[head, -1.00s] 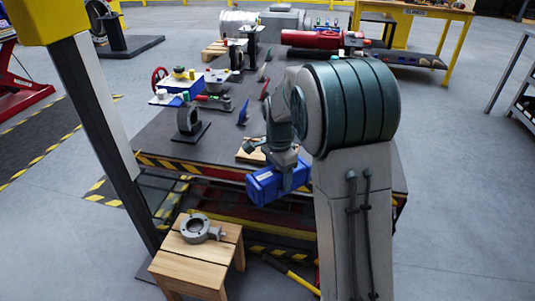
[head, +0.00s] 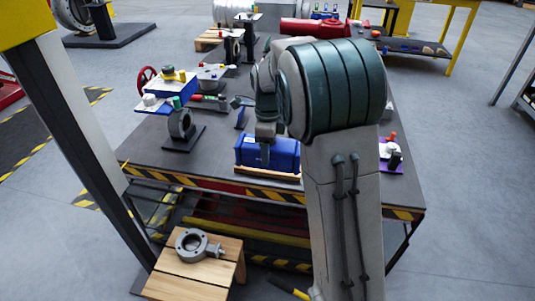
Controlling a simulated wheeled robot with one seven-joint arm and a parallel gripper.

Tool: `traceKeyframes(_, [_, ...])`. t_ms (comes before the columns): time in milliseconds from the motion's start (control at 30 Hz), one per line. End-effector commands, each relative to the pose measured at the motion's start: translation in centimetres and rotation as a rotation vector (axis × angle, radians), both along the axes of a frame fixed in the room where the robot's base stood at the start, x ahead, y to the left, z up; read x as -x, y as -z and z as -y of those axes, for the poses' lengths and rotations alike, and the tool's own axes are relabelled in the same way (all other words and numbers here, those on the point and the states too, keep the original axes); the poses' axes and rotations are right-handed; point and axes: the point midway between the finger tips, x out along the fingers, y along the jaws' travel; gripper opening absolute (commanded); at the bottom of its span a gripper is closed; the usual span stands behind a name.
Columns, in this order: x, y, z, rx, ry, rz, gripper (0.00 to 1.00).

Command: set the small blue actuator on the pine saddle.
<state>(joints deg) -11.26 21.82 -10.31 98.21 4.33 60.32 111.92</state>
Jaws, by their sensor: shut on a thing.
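The small blue actuator (head: 282,154) is level at the front edge of the dark table. My gripper (head: 266,134) comes down from above and is shut on its top; the fingertips are hard to make out behind my arm. The pine saddle (head: 266,175) shows only as a thin tan strip along the actuator's lower edge. The actuator covers the rest of the saddle. I cannot tell whether the actuator rests on it or hangs just above.
A grey valve body on a black stand (head: 181,126) and a blue-and-white unit (head: 166,100) stand to the left. A purple plate with small parts (head: 391,158) is right of my arm. A wooden stool (head: 190,280) with a grey valve ring (head: 193,245) stands in front.

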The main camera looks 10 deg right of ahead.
Motion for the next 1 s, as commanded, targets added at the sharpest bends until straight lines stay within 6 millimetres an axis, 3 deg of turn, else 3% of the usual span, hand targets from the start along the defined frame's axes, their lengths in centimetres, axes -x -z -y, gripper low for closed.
traceKeyframes(167, [-0.8,0.2,0.2,0.000,0.005,0.005,0.00])
traceKeyframes(800, [-9.9,5.9,2.4,0.000,0.003,0.005,0.00])
traceKeyframes(1000, [-11.3,6.6,2.7,0.000,0.002,0.005,0.00])
